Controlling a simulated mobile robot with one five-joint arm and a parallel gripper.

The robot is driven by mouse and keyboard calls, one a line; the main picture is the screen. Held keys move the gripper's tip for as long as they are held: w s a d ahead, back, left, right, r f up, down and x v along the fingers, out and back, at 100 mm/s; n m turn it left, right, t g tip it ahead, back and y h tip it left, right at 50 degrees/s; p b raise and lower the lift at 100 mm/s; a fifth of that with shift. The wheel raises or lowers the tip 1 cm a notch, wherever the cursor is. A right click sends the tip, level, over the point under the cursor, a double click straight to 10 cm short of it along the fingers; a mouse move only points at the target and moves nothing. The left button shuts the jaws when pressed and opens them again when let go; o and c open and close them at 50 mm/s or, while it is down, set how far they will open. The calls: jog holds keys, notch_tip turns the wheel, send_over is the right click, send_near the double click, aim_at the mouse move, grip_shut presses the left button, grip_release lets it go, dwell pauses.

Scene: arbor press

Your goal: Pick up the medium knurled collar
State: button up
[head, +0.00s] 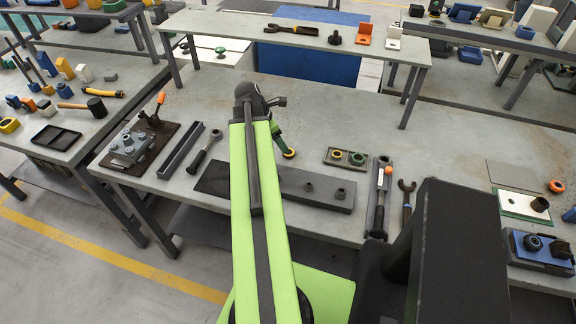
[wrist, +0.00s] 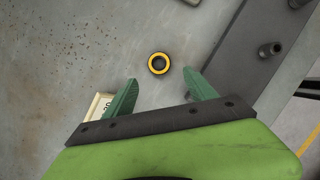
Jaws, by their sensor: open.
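A dark collar with a yellow ring (wrist: 158,72) lies on the bare grey bench top in the wrist view, ahead of my gripper (wrist: 160,95). The two green fingers are apart with nothing between them, and the collar is just beyond their tips, roughly midway. In the head view the yellow-ringed collar (head: 289,154) sits by the tip of my gripper (head: 283,146); one finger hides the other. Two more collars, one yellow-ringed (head: 337,155) and one green-ringed (head: 357,159), sit in a small tray (head: 347,163). I cannot tell the knurling or compare sizes surely.
A dark flat slab (head: 290,194) with short pegs runs along the bench's front; it also shows right of the fingers in the wrist view (wrist: 232,62). A cream numbered plate (wrist: 96,106) is beside the left finger. Tools (head: 380,196) lie to the right. A raised shelf (head: 230,26) stands behind.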

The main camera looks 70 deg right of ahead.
aim_at(290, 154)
jog(key=shift+b+x, duration=0.35)
jog(key=shift+x, duration=0.8)
jog(key=b+x, duration=0.4)
jog(key=x, duration=0.1)
jog(key=shift+s+d+f+b, duration=0.1)
jog(key=shift+d+b, duration=0.05)
jog(key=shift+b, duration=0.2)
jog(key=shift+r, duration=0.2)
grip_shut()
jog(key=shift+r+p, duration=0.1)
jog(key=shift+p, duration=0.2)
